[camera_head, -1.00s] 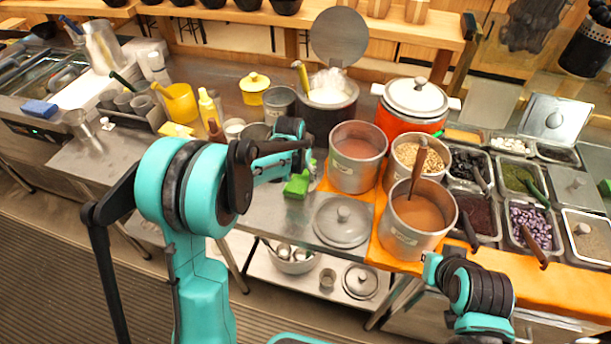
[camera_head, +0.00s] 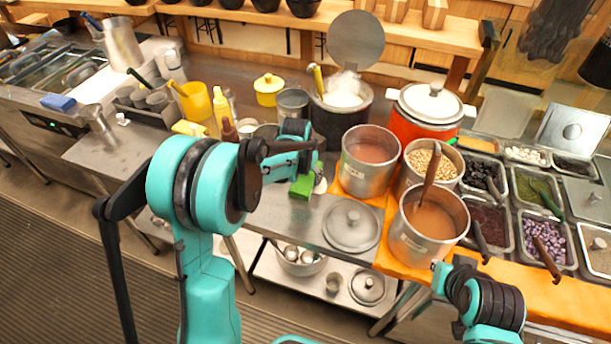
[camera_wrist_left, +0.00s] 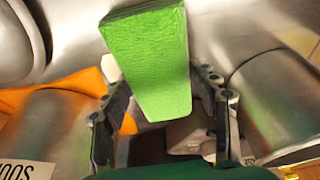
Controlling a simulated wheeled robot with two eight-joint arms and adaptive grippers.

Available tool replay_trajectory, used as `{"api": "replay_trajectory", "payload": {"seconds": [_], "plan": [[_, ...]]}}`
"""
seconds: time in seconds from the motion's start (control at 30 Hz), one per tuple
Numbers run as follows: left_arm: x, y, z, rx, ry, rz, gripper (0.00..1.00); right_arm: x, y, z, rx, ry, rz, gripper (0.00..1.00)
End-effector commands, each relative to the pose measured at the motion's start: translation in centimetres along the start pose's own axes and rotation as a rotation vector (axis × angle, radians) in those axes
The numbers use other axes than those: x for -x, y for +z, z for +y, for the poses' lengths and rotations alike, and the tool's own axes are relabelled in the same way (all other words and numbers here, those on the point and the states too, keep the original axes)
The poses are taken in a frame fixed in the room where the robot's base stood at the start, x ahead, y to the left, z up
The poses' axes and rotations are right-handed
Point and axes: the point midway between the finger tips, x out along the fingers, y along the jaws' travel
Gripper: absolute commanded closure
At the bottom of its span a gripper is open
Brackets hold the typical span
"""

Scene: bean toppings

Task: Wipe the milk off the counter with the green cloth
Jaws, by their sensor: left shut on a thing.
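The green cloth (camera_head: 303,186) is at the counter's front part, left of the steel pots. My left gripper (camera_head: 308,160) is above it, its fingers largely hidden by my arm in the head view. In the left wrist view the cloth (camera_wrist_left: 150,60) is a thick green block between the two fingers of my left gripper (camera_wrist_left: 162,95), which is shut on it. A small white patch, seemingly milk (camera_head: 320,185), shows on the counter (camera_head: 278,212) just right of the cloth. I cannot tell whether the cloth presses on the counter.
A steel lid (camera_head: 351,226) lies in front of the cloth. A pot of brown liquid (camera_head: 428,226) and another pot (camera_head: 368,162) stand on an orange mat (camera_head: 395,262) to the right. A brown-tipped bottle (camera_head: 229,130) and yellow containers (camera_head: 196,102) stand behind and left.

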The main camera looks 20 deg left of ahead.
Motion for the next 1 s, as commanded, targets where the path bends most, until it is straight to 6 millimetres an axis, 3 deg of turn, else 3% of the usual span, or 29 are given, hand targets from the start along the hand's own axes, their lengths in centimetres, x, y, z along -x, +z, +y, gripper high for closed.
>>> {"api": "replay_trajectory", "payload": {"seconds": [0.27,1.0], "plan": [[-0.1,0.0,0.3,0.000,0.000,0.000,0.64,-0.1,0.1,0.0,0.000,0.000,0.000,1.00],[-0.1,0.0,5.0,0.000,0.000,0.000,0.64,-0.2,0.1,0.0,0.000,0.000,0.000,1.00]]}}
